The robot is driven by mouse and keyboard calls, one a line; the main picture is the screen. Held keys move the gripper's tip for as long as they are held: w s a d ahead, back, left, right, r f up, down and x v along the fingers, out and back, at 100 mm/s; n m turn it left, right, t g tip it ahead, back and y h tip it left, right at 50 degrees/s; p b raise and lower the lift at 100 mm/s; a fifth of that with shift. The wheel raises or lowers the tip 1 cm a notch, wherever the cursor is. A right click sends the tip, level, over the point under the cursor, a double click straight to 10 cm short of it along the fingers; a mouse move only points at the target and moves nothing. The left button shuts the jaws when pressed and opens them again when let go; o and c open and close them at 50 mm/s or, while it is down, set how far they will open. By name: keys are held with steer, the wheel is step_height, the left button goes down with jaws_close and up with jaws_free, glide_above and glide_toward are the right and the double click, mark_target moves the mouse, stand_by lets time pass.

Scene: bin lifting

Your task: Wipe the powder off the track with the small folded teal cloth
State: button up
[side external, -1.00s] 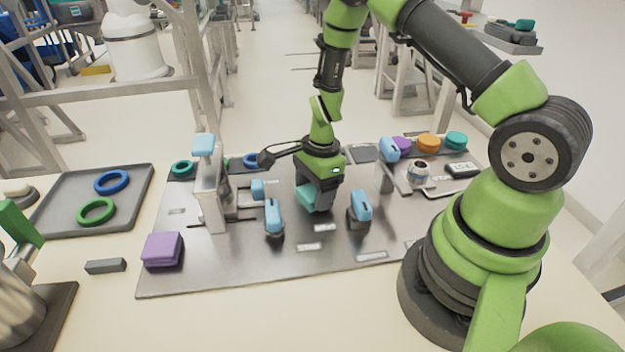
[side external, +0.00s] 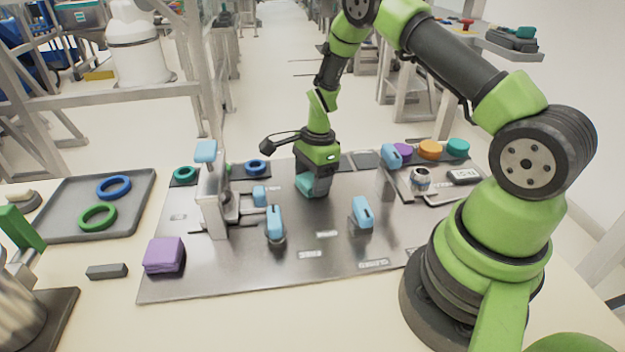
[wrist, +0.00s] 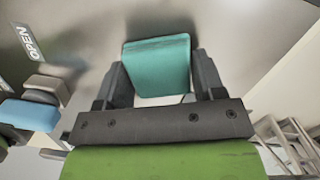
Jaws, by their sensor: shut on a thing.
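The small folded teal cloth (wrist: 157,65) is held between the two dark fingers of my gripper (wrist: 160,78) in the wrist view. In the side view the cloth (side external: 305,185) shows below my gripper (side external: 315,182), low over the middle of the grey metal plate (side external: 240,275). I cannot tell whether the cloth touches the plate. I cannot make out the track or any powder; the arm and gripper may hide them.
Blue-handled clamps (side external: 275,223) and (side external: 362,212) stand in front of my gripper. A tall clamp (side external: 210,190) stands left, another blue-topped post (side external: 390,156) right. A purple cloth (side external: 164,255) lies at the plate's front left. A grey tray (side external: 65,200) holds two rings.

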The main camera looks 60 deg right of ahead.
mark_target(316, 208)
steer(key=shift+s+a, duration=2.25)
steer(key=shift+a, duration=0.05)
steer(key=shift+w+d, duration=2.45)
steer(key=shift+d, duration=0.05)
step_height(316, 208, up, 2)
steer(key=shift+w+d+r, duration=0.1)
steer(key=shift+r, duration=3)
